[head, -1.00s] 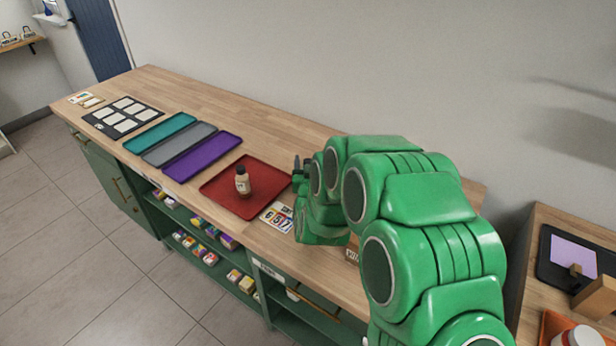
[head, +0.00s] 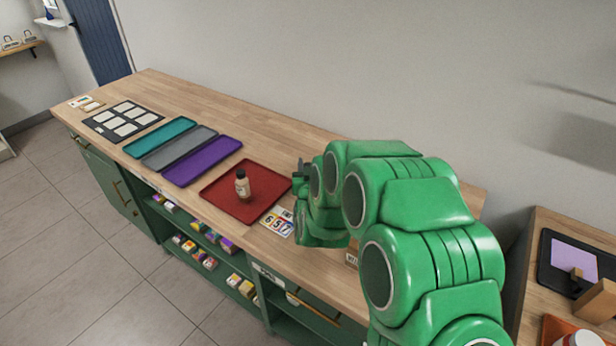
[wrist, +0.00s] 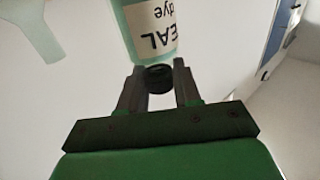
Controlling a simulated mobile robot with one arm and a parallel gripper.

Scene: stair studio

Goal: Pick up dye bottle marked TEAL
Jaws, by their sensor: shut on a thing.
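The TEAL dye bottle (wrist: 150,30) shows in the wrist view, pale teal with a white label reading "EAL" and "dye" upside down in the picture. In the head view my gripper (head: 303,172) is over the bench, just right of the red tray; the held bottle cannot be made out there, being hidden by my arm or too small.
Number cards (head: 277,222) lie at the bench's front edge. The bench (head: 240,132) is clear behind the trays.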

